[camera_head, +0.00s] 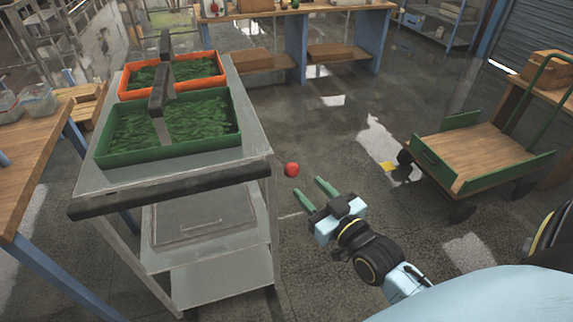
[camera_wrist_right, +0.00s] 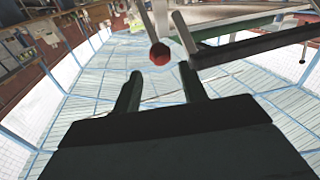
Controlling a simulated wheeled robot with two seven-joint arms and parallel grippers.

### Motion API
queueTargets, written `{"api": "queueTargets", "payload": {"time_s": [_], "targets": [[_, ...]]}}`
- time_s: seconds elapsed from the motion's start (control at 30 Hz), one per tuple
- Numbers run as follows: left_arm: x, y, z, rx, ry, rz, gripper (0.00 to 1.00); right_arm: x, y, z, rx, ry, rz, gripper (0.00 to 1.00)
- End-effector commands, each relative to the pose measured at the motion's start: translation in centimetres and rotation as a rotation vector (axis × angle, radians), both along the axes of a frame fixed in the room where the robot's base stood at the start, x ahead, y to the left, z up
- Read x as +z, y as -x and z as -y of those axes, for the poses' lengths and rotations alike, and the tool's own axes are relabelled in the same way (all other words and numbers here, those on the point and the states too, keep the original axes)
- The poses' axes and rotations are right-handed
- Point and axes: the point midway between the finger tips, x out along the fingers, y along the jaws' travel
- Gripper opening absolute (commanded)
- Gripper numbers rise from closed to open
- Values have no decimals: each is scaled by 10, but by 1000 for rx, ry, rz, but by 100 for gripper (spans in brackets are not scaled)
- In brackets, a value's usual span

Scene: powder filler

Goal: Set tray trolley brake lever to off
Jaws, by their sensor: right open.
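The tray trolley (camera_head: 210,185) stands left of centre in the head view, with a black front handle bar. The brake lever's red ball knob (camera_head: 292,169) sticks out beside the trolley's right side; its thin rod is hard to make out. My right gripper (camera_head: 312,190) is open and empty, its green fingers pointing at the knob from the lower right, a short gap away. In the right wrist view the red knob (camera_wrist_right: 159,54) shows just beyond and between the two open fingertips (camera_wrist_right: 160,80). My left gripper is not in view.
A green tray (camera_head: 225,150) and an orange tray (camera_head: 215,90) with green contents stand on the trolley top. A wooden table (camera_head: 30,190) is at the left. A green-ended flat cart (camera_head: 470,155) stands at the right. The floor between trolley and cart is clear.

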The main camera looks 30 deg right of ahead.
Motion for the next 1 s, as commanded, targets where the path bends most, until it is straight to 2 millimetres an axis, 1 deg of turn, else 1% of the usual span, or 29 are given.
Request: {"api": "queueTargets", "payload": {"time_s": [0.03,0.3,0.5,0.67,0.93,0.97,1.0], "targets": [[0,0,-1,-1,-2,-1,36,1,-12,-1,0,-1,5,42],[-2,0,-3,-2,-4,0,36,1,-62,-2,-1,-1,2,42],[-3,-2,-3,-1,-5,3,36,0,-87,-3,0,0,0,42],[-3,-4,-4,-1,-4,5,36,0,-95,-3,0,-1,-1,42],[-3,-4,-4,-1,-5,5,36,0,-96,-3,0,-1,-1,42],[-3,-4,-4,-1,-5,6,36,0,-96,-3,0,-1,-1,40],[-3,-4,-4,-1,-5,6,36,0,-96,-3,0,-1,-1,34]]}}
